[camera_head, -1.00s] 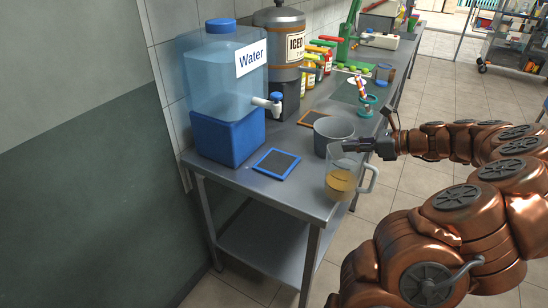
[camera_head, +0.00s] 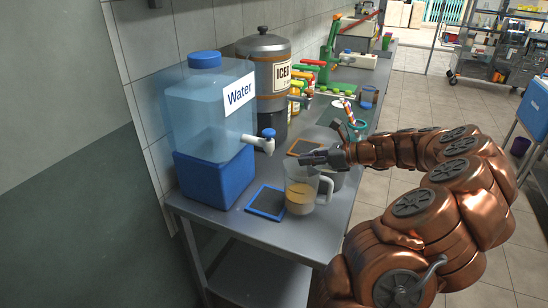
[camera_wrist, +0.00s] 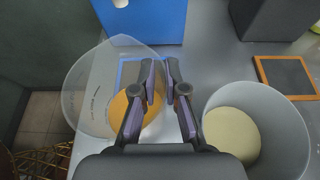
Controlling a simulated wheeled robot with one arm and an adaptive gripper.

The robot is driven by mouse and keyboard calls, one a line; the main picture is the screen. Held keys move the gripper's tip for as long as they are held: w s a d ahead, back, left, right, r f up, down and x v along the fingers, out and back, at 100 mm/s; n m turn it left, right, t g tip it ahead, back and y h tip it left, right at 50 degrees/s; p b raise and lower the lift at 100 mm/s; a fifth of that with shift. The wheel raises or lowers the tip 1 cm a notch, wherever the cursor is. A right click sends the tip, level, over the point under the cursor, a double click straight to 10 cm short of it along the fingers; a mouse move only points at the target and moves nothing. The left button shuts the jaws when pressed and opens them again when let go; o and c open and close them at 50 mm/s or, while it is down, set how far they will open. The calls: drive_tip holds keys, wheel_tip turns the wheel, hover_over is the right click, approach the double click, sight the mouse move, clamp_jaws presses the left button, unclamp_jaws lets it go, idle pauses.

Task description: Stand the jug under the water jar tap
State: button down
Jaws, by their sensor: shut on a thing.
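The clear jug (camera_head: 300,190) holds a little orange-yellow liquid and looks upright, its handle to the right. My gripper (camera_head: 312,157) is shut on the jug's upper wall. In the wrist view, the jug (camera_wrist: 95,90) lies left of the fingers (camera_wrist: 163,85), with its wall between them. The water jar (camera_head: 208,110) is a clear blue tank on a blue base, with a white tap (camera_head: 264,142) on its right. The jug is right of the tap and lower. It overlaps the right edge of a blue-framed dark mat (camera_head: 266,203); I cannot tell whether it touches it.
A grey pot with pale contents (camera_wrist: 255,140) stands right of the jug, close by. An orange-framed dark mat (camera_head: 303,147) lies behind. An iced-drink urn (camera_head: 265,70) stands behind the jar. The counter's front edge (camera_head: 270,245) is near the jug.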

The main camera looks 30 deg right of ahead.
drive_tip(key=w+a+f+p, duration=0.1)
drive_tip(key=w+a, duration=0.4)
drive_tip(key=w, duration=0.3)
drive_tip(key=shift+w+a+f, duration=0.2)
drive_tip(key=shift+w+a, duration=0.1)
idle(0.3)
drive_tip(key=c, duration=1.2)
unclamp_jaws()
drive_tip(key=shift+f, duration=0.15)
